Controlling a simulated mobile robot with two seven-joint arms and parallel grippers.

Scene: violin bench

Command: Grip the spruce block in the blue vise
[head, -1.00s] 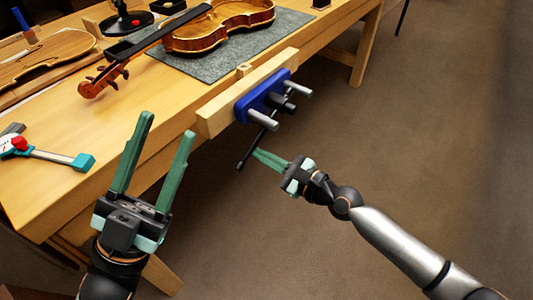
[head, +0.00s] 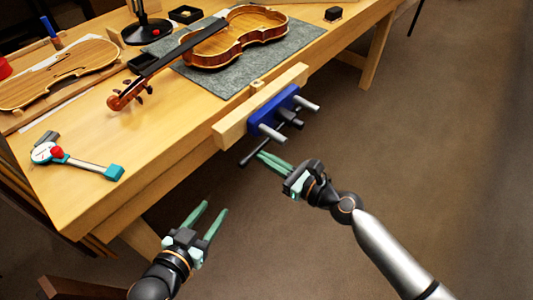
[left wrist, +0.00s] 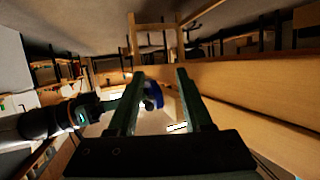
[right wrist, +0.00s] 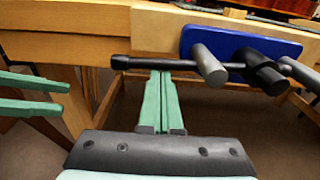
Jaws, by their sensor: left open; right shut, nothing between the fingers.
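The bench top (head: 185,135) holds a violin (head: 235,38) on a grey mat (head: 213,84), a violin plate (head: 60,75) and a teal-ended tool with a red knob (head: 75,160). Open floor (head: 430,140) lies to the right.

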